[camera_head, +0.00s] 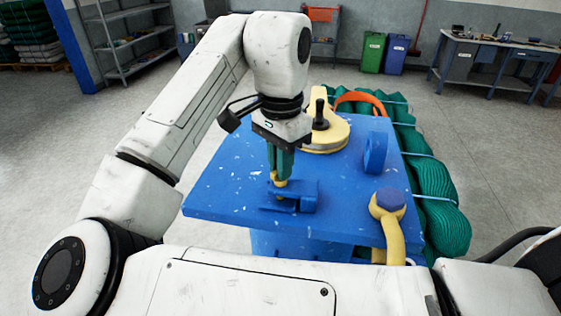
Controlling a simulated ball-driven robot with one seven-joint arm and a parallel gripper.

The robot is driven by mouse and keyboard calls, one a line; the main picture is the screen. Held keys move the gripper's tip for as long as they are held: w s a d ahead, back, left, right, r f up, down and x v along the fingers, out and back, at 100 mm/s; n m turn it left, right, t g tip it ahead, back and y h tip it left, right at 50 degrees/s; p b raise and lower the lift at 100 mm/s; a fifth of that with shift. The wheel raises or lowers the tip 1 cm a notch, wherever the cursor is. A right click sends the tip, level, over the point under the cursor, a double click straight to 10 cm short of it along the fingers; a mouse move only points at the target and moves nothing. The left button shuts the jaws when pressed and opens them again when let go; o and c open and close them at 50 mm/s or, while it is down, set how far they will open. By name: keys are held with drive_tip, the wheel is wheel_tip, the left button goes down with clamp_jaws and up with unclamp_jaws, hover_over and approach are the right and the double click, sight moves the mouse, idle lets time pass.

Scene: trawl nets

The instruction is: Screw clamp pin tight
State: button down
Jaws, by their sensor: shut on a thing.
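My gripper (280,172) points straight down over the front middle of the blue table (225,180). Its green fingers are shut on a small yellow piece, the clamp pin (279,183), at the top of a blue clamp (304,196). The clamp stands on the table top, and the pin appears upright in it. The fingers and the clamp hide most of the pin, so its thread and how deep it sits cannot be seen.
A yellow round fixture with a black handle (326,135) stands behind the gripper. Green net bundles (432,185) lie beyond the right edge. The table's left side is clear.

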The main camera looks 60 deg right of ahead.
drive_tip(key=m, duration=0.4)
drive_tip(key=shift+w+r, duration=0.1)
drive_tip(key=shift+r, duration=0.1)
drive_tip(key=m, duration=1.7)
drive_tip(key=shift+m+b, duration=0.3)
drive_tip(key=shift+m, duration=0.1)
drive_tip(key=m, duration=0.7)
drive_tip(key=shift+b, duration=0.35)
drive_tip(key=c, duration=1.2)
unclamp_jaws()
drive_tip(key=shift+f, duration=0.15)
